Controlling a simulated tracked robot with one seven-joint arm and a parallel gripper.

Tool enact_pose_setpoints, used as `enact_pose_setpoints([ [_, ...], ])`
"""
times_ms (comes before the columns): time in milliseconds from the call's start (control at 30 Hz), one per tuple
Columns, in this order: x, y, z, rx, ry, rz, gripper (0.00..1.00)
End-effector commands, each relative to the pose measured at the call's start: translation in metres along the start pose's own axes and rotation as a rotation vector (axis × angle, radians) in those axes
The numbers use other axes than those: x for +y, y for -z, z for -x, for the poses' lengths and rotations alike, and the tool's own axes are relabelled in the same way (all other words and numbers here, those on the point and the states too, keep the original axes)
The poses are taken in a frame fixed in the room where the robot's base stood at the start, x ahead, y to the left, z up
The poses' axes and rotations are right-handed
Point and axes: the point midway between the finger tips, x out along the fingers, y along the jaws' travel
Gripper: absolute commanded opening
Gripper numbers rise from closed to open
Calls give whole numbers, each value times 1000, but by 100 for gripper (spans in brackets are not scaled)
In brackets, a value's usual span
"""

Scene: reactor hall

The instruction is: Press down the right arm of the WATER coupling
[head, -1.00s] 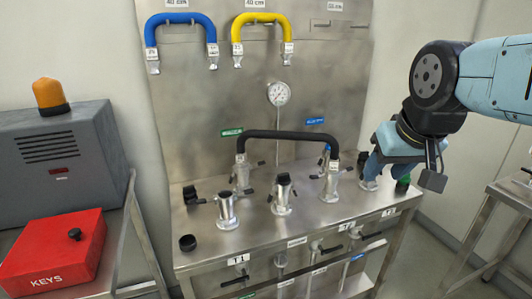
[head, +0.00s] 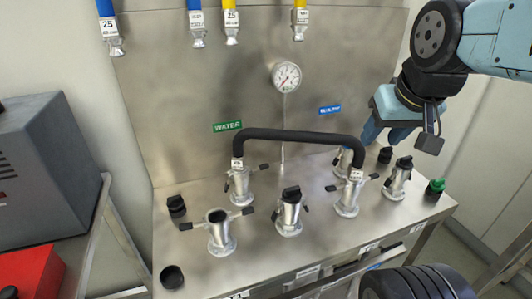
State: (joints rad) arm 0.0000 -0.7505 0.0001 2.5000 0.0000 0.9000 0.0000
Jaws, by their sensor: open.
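The WATER coupling (head: 240,186) is a steel fitting under the green WATER label (head: 227,126), at the left end of a black hose (head: 300,136). Its right arm (head: 262,167) is a short dark lever sticking out to the right and slightly up. Its left arm is small and partly hidden against the body. My gripper (head: 383,134) is open and empty. It hangs over the right part of the bench, well right of the WATER coupling and apart from it.
The hose's right end sits on another coupling (head: 348,192). An uncapped coupling (head: 219,232) and a black-capped one (head: 289,212) stand in front. More capped fittings (head: 398,180) stand at right. A gauge (head: 286,76) and hanging hoses are on the back panel.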

Motion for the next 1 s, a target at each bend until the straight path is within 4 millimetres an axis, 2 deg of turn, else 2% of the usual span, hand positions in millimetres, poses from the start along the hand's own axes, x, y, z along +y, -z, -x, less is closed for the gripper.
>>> enact_pose_setpoints([
  [267, 0, 1, 0, -3, 2, -4, 47],
  [433, -3, 16, -6, -40, 26, -55, 47],
  [767, -13, 80, -44, -206, 115, -311, 47],
  [1000, -20, 127, -87, -335, 162, -514, 47],
])
